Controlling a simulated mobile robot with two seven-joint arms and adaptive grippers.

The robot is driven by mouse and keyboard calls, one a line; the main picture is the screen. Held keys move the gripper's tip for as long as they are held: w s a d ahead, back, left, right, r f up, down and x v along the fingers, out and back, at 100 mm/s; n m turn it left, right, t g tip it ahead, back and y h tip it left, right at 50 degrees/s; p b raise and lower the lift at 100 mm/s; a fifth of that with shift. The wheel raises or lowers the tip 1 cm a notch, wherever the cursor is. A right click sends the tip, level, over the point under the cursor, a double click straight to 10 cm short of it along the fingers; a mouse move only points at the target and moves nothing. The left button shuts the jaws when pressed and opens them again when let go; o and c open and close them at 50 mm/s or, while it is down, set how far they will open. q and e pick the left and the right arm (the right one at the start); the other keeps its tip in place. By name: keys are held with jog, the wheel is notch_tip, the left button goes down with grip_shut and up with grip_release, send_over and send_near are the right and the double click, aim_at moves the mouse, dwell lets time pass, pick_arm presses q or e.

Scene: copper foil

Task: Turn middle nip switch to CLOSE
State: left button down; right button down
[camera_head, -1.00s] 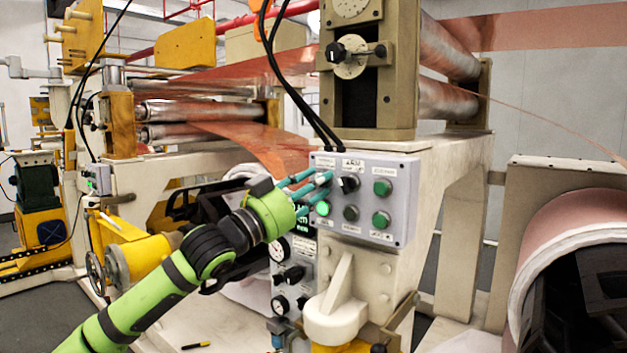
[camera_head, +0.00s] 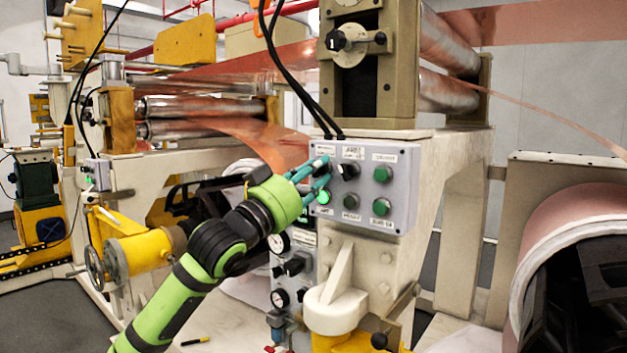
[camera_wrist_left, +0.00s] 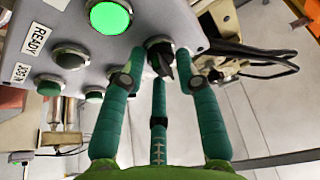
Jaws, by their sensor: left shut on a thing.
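The grey control panel (camera_head: 366,216) with switches and buttons is mounted on the machine frame, right of centre in the head view. My left gripper (camera_head: 326,171) has green-teal fingers and reaches the panel's upper left from the lower left. In the left wrist view my left gripper (camera_wrist_left: 160,66) is shut on a black rotary switch (camera_wrist_left: 161,56), with fingers on both sides of it. The fingers hide that switch in the head view. Its label and position cannot be read. Another black switch (camera_head: 347,170) sits just right of the fingers. My right gripper is not in view.
A lit green button (camera_head: 323,197) sits just below my fingers, and it also shows in the left wrist view (camera_wrist_left: 110,16). More green buttons (camera_head: 382,174) are on the right. Black cables (camera_head: 300,88) hang above the panel. Rollers with copper foil (camera_head: 250,136) are behind.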

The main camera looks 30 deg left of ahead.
pick_arm(q)
jog(key=n+y, duration=0.2)
jog(key=n, duration=0.2)
jog(key=n+y+p, duration=0.1)
jog(key=n+y, duration=0.1)
jog(key=n, duration=0.1)
jog(key=n+y+p, duration=0.1)
jog(key=n+y, duration=0.1)
jog(key=n, duration=0.2)
jog(key=shift+d+r+n, duration=0.1)
jog(key=shift+r+n, duration=0.2)
jog(key=shift+n+y+p, duration=0.3)
jog(key=shift+n+p, duration=0.05)
jog(key=shift+n, duration=0.05)
jog(key=c, duration=1.2)
grip_release()
jog(key=shift+g, duration=0.3)
jog(key=shift+f, duration=0.15)
